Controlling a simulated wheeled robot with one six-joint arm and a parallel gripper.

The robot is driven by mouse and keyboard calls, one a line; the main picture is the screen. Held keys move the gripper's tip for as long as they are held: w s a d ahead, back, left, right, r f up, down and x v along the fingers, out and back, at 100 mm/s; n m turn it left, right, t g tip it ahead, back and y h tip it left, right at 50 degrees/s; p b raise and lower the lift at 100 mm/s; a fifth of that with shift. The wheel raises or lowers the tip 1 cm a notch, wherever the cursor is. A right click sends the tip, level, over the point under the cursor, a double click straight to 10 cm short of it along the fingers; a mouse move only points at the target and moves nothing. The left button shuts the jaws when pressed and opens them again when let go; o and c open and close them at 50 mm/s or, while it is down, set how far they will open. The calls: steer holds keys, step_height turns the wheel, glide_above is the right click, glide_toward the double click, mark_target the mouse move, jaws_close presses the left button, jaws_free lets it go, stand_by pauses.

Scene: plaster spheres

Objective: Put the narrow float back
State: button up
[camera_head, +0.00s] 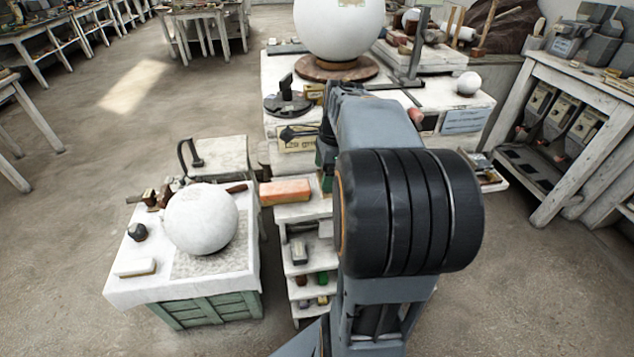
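I cannot tell for sure which thing is the narrow float. A dark tool with an upright handle (287,103) stands at the left front of the large white work table (455,102). An orange block (286,191) lies on top of a small white shelf stand (322,211). A pale block with a brown base (135,267) lies on the cloth-covered table at left. My arm reaches forward over the shelf stand to the large table's front. My gripper is mostly hidden by the arm, so its fingers and anything in them do not show clearly.
A white sphere (200,219) rests on the cloth-covered table (222,288). A larger sphere (339,28) sits on a brown round base (337,69), and a small ball (468,83) is at right. A shelf rack (563,150) stands far right.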

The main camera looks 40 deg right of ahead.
steer(key=w+d+f, duration=0.1)
steer(key=w+f, duration=0.3)
steer(key=w+d+f, duration=0.1)
steer(key=w+f, duration=0.1)
steer(key=shift+d+f, duration=0.15)
steer(key=shift+d, duration=0.15)
steer(key=shift+w+d+f, duration=0.1)
steer(key=shift+f, duration=1.6)
steer(key=shift+f, duration=0.15)
steer(key=o, duration=1.2)
steer(key=shift+o, duration=0.2)
